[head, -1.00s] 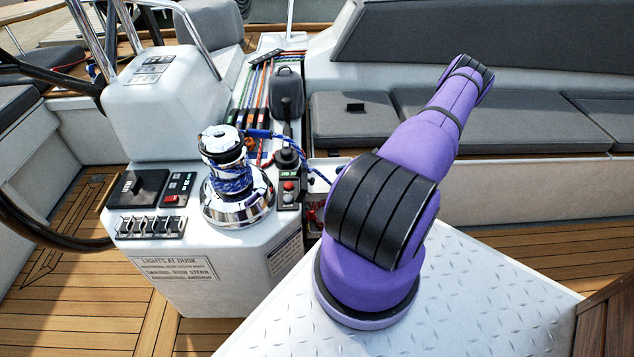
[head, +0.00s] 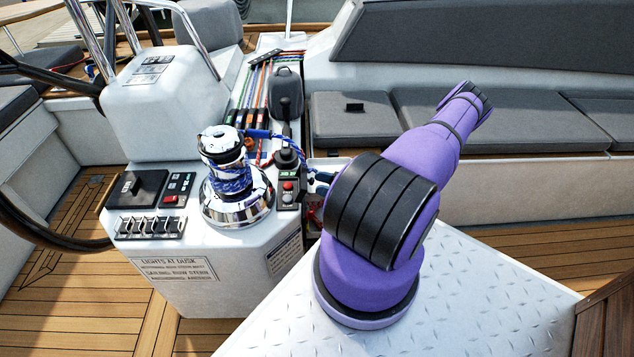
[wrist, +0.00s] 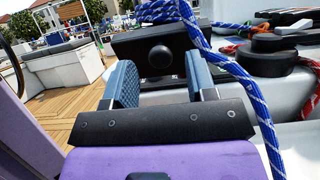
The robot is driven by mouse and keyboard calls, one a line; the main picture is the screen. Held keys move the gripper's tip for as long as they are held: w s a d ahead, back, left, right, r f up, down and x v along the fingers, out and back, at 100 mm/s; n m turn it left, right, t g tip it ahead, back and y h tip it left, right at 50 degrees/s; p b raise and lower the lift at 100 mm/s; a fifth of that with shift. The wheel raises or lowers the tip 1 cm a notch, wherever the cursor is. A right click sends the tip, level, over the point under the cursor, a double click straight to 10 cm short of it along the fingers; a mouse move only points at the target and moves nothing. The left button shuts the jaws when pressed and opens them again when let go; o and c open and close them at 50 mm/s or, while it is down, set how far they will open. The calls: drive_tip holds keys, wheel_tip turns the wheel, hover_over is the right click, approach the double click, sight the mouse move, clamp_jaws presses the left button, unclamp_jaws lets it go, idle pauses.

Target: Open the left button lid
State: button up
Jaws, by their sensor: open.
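In the head view, a black round cap (head: 287,158) stands on a dark base beside the chrome winch, above a small button panel (head: 288,192). I cannot tell for certain which part is the left button lid. In the wrist view, my gripper (wrist: 162,84) is open, with a blue ridged pad on each side. A black piece with a round knob (wrist: 160,57) shows between and beyond the pads. I cannot tell whether the pads touch it.
The chrome winch (head: 236,185) stands left of the button panel, wrapped in blue rope. A blue rope (wrist: 228,70) crosses close on the right in the wrist view. A switch panel (head: 150,227) lies at the console's front left. Grey cushions (head: 350,120) line the back.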

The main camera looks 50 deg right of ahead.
drive_tip(key=shift+x, duration=0.9)
clamp_jaws()
drive_tip(key=shift+w+a+r+g+h, duration=0.2)
drive_tip(key=shift+r+g+h, duration=0.15)
drive_tip(key=shift+g+h, duration=0.15)
drive_tip(key=shift+w+a+r+g+h, duration=0.2)
drive_tip(key=shift+r+g+h, duration=0.1)
drive_tip(key=shift+g+h, duration=0.15)
drive_tip(key=shift+d, duration=0.1)
unclamp_jaws()
drive_tip(key=shift+s, duration=0.1)
drive_tip(key=v, duration=1)
drive_tip(key=shift+s+d, duration=0.2)
drive_tip(key=shift+d, duration=0.05)
drive_tip(key=shift+f, duration=0.1)
